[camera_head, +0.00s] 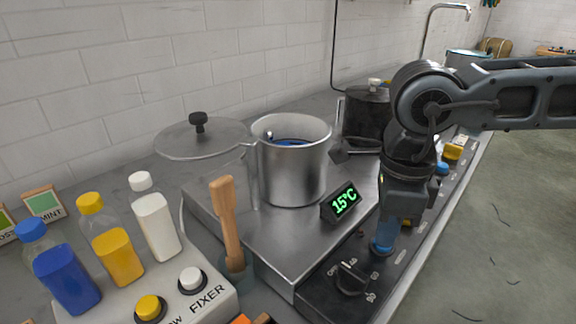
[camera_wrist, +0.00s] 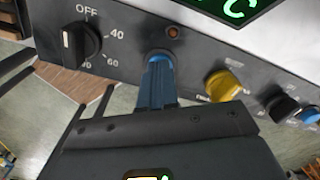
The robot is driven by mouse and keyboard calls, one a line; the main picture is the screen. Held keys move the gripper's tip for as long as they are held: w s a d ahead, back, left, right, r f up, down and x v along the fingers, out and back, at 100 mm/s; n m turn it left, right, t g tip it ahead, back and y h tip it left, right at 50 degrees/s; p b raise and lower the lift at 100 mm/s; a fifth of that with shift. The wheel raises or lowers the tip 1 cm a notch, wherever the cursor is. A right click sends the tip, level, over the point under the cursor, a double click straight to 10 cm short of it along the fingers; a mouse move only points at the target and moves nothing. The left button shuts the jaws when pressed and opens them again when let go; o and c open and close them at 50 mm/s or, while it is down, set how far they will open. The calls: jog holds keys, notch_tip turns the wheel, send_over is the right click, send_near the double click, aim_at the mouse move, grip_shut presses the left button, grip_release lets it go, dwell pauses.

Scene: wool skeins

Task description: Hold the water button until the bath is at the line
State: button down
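The steel pot (camera_head: 292,172) stands open on the steel top, with some blue showing inside. I cannot make out a fill line or the exact level. My gripper (camera_head: 384,245) points down at the front control panel (camera_head: 318,290). In the wrist view my gripper's blue fingers (camera_wrist: 157,88) are together, with nothing seen between them. Their tips are at a round blue button (camera_wrist: 160,54) on the panel and partly cover it. I cannot tell whether the button is pressed in. A small display (camera_head: 344,202) beside the pot reads 15°C in green.
A black temperature dial (camera_wrist: 81,43) points at OFF. A yellow knob (camera_wrist: 223,84) and a black knob (camera_wrist: 284,108) sit to the right. Dye bottles (camera_head: 118,257), a glass lid (camera_head: 203,140) and a wooden tool (camera_head: 227,215) stand left. A dark pot (camera_head: 366,115) is behind.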

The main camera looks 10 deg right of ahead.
jog(key=shift+r+p, duration=1.4)
jog(key=shift+r, duration=2.1)
